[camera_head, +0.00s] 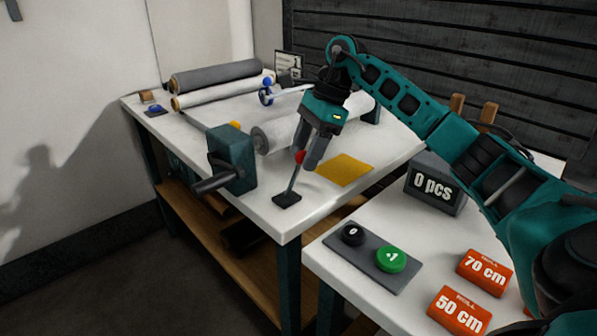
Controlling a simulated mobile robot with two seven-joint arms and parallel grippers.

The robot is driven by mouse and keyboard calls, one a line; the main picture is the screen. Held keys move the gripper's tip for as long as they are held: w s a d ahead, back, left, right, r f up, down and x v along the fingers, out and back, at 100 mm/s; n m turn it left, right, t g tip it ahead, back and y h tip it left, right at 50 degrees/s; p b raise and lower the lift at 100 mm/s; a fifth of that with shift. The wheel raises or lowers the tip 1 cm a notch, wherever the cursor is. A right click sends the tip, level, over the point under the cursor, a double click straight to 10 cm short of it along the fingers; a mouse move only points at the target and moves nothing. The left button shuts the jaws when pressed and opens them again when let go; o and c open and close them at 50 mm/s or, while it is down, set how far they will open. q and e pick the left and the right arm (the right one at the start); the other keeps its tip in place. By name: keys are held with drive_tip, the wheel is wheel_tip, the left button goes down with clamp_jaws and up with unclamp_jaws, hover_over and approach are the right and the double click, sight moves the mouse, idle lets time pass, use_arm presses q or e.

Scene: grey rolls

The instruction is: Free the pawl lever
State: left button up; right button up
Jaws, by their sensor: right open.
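The pawl lever (293,180) is a thin grey rod with a red knob (299,157) on top. It rises from a small dark base (287,199) at the front corner of the far white table and leans slightly right. My right gripper (306,158) points down at the knob, with its dark fingers open and reaching about knob height. The knob shows at the left finger's tip; I cannot tell whether the fingers touch it or stand around it. My left gripper is out of view.
A teal block with a dark crank handle (215,181) stands left of the lever. A grey-white roll (273,136) and a yellow sheet (344,169) lie nearby. More rolls (216,76) lie at the back. The near table holds a counter (434,187) reading "0 pcs", black and green buttons (391,258), and orange blocks (460,311).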

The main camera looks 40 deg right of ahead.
sight(295, 174)
drive_tip(key=x, duration=0.4)
drive_tip(key=shift+b, duration=0.3)
drive_tip(key=shift+c, duration=0.3)
clamp_jaws()
